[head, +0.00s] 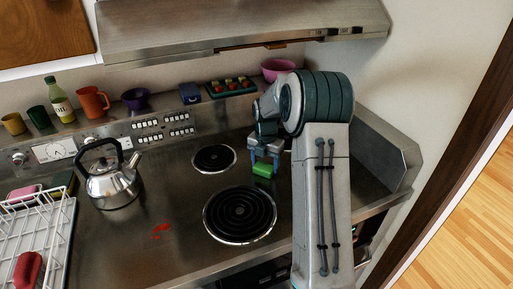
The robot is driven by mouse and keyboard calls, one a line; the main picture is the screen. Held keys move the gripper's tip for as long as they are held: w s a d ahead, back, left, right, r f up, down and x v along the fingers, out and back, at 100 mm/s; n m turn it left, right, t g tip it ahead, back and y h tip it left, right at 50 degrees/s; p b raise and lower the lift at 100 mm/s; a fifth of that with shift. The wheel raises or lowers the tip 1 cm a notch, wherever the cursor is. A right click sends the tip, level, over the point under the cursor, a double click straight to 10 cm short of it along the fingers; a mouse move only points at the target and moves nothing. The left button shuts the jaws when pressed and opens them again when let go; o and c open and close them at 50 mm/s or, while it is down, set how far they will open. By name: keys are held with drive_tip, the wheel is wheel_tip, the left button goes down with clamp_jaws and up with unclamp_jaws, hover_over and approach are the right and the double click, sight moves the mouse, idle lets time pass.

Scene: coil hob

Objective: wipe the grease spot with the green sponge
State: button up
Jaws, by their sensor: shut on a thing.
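The green sponge (262,170) is held in my gripper (264,161), which is shut on it. They are over the right part of the hob, just right of the small back coil and behind the large front coil. I cannot tell whether the sponge touches the surface. The grease spot (160,231) is a red smear on the bare metal, left of the large front coil and well to the left of my gripper.
A steel kettle (113,182) stands behind and left of the spot. A white wire rack (35,235) with a red item (28,268) is at the left. The small coil (214,158) and large coil (240,214) lie between gripper and spot. A range hood (240,30) hangs above.

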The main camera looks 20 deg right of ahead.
sight(256, 167)
drive_tip(key=a, duration=0.3)
drive_tip(key=shift+s+a, duration=0.1)
drive_tip(key=shift+a, duration=0.05)
drive_tip(key=shift+a+r, duration=0.25)
drive_tip(key=shift+r+p, duration=0.55)
drive_tip(key=shift+r, duration=0.35)
drive_tip(key=shift+d+r+p, duration=0.1)
drive_tip(key=shift+r+p, duration=0.4)
drive_tip(key=shift+r, duration=0.2)
drive_tip(key=shift+r+p, duration=1.6)
drive_tip(key=shift+r, duration=0.6)
